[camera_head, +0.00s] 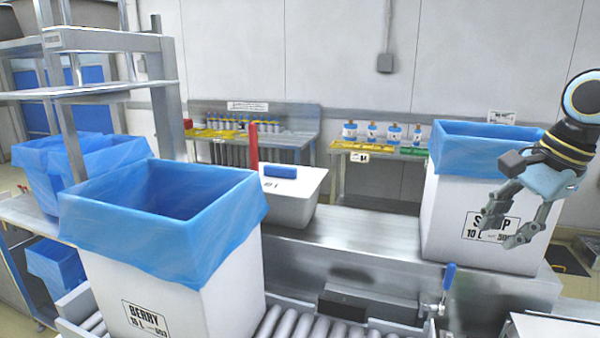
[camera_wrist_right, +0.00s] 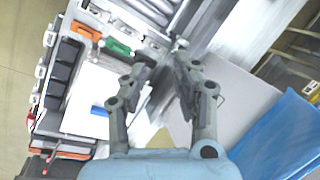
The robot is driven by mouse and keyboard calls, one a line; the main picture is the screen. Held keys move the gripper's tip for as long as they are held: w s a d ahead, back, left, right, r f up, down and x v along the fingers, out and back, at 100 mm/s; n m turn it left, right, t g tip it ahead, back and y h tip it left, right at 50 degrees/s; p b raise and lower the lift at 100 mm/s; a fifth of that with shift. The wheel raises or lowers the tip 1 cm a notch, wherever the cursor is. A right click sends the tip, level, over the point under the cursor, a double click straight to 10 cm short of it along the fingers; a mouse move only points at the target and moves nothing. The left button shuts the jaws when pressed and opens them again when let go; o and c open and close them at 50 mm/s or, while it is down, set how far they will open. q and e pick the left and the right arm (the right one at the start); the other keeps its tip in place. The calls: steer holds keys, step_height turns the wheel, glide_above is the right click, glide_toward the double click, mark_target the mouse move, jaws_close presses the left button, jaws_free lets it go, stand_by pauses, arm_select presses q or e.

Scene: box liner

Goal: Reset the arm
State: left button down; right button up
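My right gripper (camera_head: 508,229) hangs in front of the right white box (camera_head: 450,215), with its fingers pointing down and to the left. In the right wrist view its two fingers (camera_wrist_right: 163,72) are apart with nothing between them, so it is open and empty. Part of the right box's printed label is hidden behind the fingers. The blue liner (camera_head: 470,146) is folded over that box's rim and also shows in the wrist view (camera_wrist_right: 285,140). My left arm and gripper are not in view.
A BERRY box (camera_head: 190,300) with a blue liner (camera_head: 150,232) stands on rollers (camera_head: 300,325) at the front left. A white tub (camera_head: 297,205) sits on the steel bench (camera_head: 350,248). Other blue-lined boxes (camera_head: 45,185) and shelving are at left. The bench middle is clear.

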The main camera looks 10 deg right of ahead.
steer(key=s+a+f+n, duration=0.5)
steer(key=f, duration=0.3)
steer(key=s+a+f+n+h, duration=0.1)
steer(key=s+a+f+n, duration=0.1)
steer(key=s+a+n, duration=0.5)
steer(key=s+a+f+n+h, duration=0.15)
steer(key=s+n, duration=0.35)
steer(key=s, duration=0.6)
steer(key=s+d+f+g+b, duration=0.2)
steer(key=f+b, duration=0.8)
steer(key=f, duration=2.8)
steer(key=s+d+f+b, duration=0.2)
steer(key=s+f+b, duration=0.4)
steer(key=s+f, duration=1.2)
step_height(320, 180, down, 4)
steer(key=shift+d+f+b, duration=0.1)
steer(key=shift+d+b, duration=0.05)
steer(key=shift+b, duration=0.25)
